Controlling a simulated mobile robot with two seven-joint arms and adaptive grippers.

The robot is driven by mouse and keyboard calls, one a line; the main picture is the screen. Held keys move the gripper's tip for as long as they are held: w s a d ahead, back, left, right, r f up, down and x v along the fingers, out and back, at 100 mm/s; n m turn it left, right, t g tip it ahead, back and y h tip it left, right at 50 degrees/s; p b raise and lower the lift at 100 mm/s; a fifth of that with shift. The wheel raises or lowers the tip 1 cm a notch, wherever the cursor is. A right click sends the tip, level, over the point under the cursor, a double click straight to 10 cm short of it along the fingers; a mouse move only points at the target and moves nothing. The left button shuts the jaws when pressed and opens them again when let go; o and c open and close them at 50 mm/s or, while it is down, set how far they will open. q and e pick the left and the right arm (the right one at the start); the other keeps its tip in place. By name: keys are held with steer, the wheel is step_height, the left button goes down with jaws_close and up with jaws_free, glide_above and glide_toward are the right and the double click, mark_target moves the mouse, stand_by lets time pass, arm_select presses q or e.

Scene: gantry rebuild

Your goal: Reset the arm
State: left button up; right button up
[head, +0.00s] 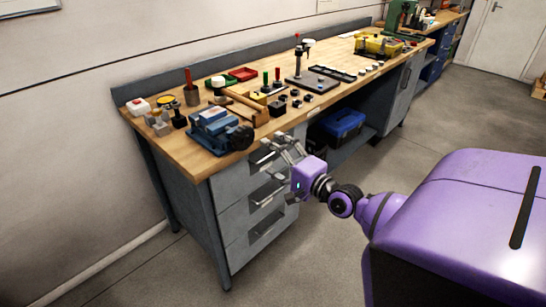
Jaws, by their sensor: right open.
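My right arm is purple and reaches in from the right side of the head view. Its gripper (281,148) is grey and open, in front of the drawer unit (232,187) under the workbench, near the top drawer and just below the bench's front edge. I see nothing between its fingers. I cannot tell whether a finger touches the drawer front. My left gripper is not in view.
The wooden workbench (180,150) carries a blue vise (215,130), several small black parts, red and green trays (243,74) and a yellow toolbox (378,46). A blue box (342,124) sits on the shelf below. The grey floor (330,240) in front is clear.

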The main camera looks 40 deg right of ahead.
stand_by(0.5)
steer(key=s+a+f+n+g+p, duration=0.1)
steer(key=s+a+f+n+g, duration=0.2)
steer(key=s+a+f+n, duration=0.45)
steer(key=s+a+f+n+g+p, duration=0.1)
steer(key=s+a+f+n+g, duration=0.25)
steer(key=s+f+n, duration=0.5)
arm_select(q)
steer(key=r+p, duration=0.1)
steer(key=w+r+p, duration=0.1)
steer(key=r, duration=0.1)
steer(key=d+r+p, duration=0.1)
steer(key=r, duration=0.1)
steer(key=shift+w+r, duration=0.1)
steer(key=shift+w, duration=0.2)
arm_select(e)
steer(key=s+a+f+n+g, duration=0.1)
steer(key=s+a+f, duration=0.3)
steer(key=s, duration=0.5)
steer(key=s+a+f+n+g, duration=0.1)
steer(key=s+a+f+g, duration=0.1)
steer(key=s+a+f, duration=0.3)
steer(key=s+a, duration=0.4)
steer(key=shift+s+a+f+h, duration=0.2)
steer(key=shift+s+h, duration=0.1)
steer(key=shift+h, duration=0.1)
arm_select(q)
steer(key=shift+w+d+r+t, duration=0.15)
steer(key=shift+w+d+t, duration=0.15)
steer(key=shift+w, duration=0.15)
